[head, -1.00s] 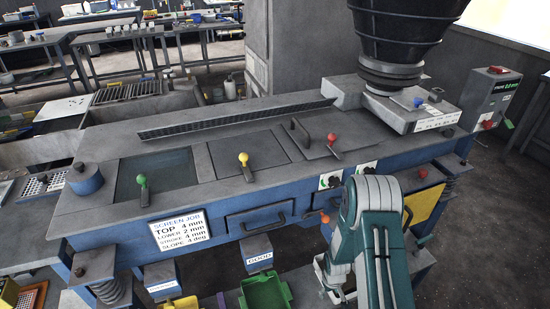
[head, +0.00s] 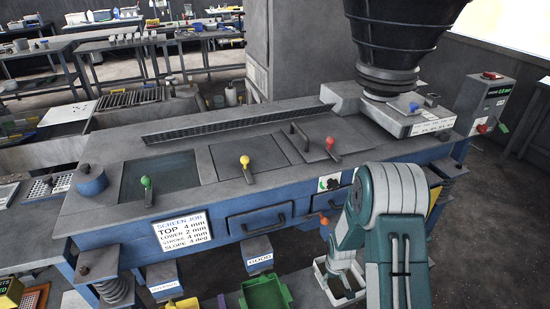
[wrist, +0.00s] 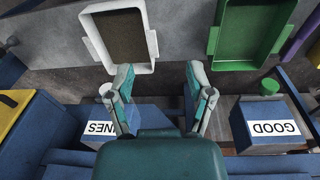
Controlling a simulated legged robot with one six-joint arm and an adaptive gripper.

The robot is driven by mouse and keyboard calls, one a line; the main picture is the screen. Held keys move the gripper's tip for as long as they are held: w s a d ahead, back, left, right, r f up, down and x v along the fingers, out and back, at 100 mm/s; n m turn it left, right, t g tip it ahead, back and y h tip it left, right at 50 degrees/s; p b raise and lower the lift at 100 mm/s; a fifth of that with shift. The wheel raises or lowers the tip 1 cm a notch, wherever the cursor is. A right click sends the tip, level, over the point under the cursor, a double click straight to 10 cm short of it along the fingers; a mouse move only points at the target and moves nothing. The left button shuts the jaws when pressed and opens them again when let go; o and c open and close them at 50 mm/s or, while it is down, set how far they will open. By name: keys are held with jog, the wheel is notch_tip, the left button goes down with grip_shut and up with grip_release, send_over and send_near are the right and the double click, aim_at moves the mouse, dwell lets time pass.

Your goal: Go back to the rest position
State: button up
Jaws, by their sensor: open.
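My gripper (wrist: 160,85) is open and empty in the wrist view, its two fingers spread with bare space between them. It points toward a white-rimmed tray (wrist: 150,44) and a green bin (wrist: 216,36). In the head view my arm is folded at the right front of the blue vibrating screen (head: 190,265), and its lower end hangs near the white tray (head: 361,276). The fingertips are hard to make out there.
The screen's top carries a green lever (head: 146,182), a yellow lever (head: 245,162) and a red lever (head: 330,144). An orange-knobbed handle (head: 323,219) sticks out near my arm. The green bin (head: 266,292) stands below the GOOD chute (head: 258,256). Dark floor lies open at right.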

jog(key=s+a+r+m+t, duration=0.1)
jog(key=s+r, duration=0.2)
jog(key=r, duration=1.1)
jog(key=s+r+m+t, duration=0.1)
jog(key=s+r+t, duration=0.1)
jog(key=r, duration=1.1)
jog(key=s+a+r+t, duration=0.1)
jog(key=s+r, duration=0.5)
jog(key=s, duration=0.3)
jog(key=s+a+r+m, duration=0.1)
jog(key=s+r, duration=0.6)
jog(key=s, duration=0.2)
jog(key=shift+t, duration=0.4)
